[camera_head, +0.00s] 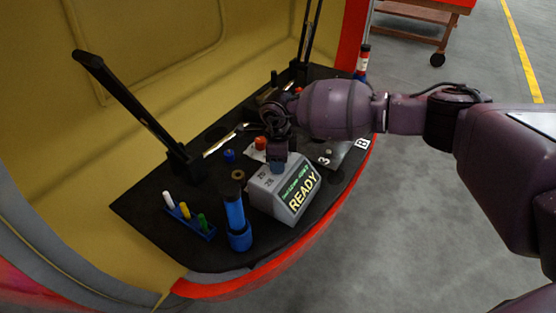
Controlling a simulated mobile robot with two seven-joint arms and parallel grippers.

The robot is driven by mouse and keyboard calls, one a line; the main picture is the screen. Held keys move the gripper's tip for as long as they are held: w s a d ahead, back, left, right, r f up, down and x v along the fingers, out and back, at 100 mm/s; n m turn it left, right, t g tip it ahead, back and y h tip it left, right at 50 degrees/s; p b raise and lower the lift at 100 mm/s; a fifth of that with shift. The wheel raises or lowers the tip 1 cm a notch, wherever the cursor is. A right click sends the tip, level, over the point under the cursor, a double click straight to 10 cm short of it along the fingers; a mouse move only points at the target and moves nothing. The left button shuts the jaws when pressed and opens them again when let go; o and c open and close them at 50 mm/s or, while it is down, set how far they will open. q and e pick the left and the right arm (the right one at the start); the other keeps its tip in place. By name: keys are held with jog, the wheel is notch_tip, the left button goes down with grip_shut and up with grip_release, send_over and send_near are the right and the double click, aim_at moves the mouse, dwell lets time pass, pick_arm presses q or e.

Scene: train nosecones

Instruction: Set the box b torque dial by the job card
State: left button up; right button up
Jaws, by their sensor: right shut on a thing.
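A grey box (288,196) with a lit display reading READY stands on the dark ledge at the centre. Small numbers show on its sloped top. My right gripper (278,160) reaches down from the right onto the top rear of this box. It is shut on what looks like the box's dial, which is mostly hidden by the fingers. A "B" label (362,143) lies near the ledge's right end; I cannot tell which item it marks. No job card can be read. My left gripper is not in view.
A blue cylinder (236,222) stands just left of the box. A blue rack (196,226) holds white, yellow and green pegs. A black upright arm (130,103) rises at the left.

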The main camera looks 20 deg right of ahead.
dwell(0.4)
jog(key=o, duration=0.9)
notch_tip(320, 180, up, 10)
jog(key=shift+f+p, duration=0.15)
jog(key=shift+p, duration=0.8)
jog(key=shift+r, duration=0.6)
